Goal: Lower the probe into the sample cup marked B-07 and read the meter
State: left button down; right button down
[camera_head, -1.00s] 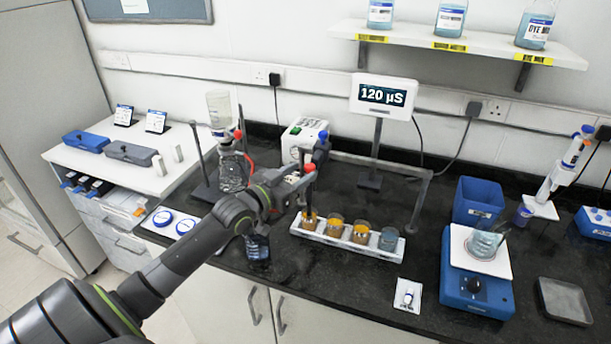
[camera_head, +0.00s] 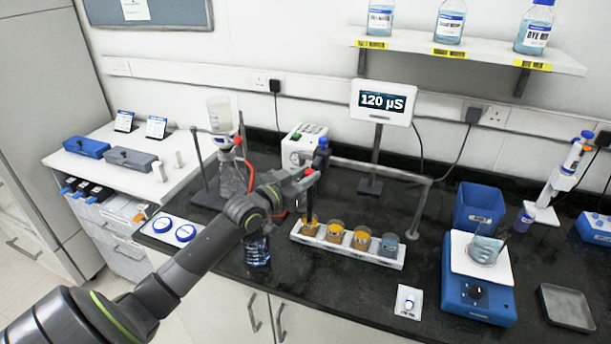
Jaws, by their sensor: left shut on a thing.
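My left gripper (camera_head: 306,180) is shut on the dark probe (camera_head: 309,203), just below its red top. The probe hangs upright at the leftmost sample cup (camera_head: 311,230), which holds orange liquid. I cannot tell whether its tip is inside the cup or behind its rim. The white rack (camera_head: 348,250) also holds two more orange cups (camera_head: 336,233) (camera_head: 361,239) and a blue-grey cup (camera_head: 388,245) at the right end. The cup labels are too small to read. The meter (camera_head: 383,102) reads 120 µS. My right gripper is out of view.
A grey bent rail (camera_head: 380,170) stands behind the rack. A flask (camera_head: 232,175) on a stand is left of my gripper. A blue stirrer (camera_head: 478,290) with a beaker is at the right, and a small white card (camera_head: 408,301) lies in front of the rack.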

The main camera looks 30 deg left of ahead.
pick_arm(q)
notch_tip(320, 180, up, 6)
jog(key=p, duration=0.5)
jog(key=shift+r, duration=0.2)
jog(key=c, duration=1.2)
grip_release()
jog(key=shift+f, duration=0.1)
jog(key=shift+s, duration=0.1)
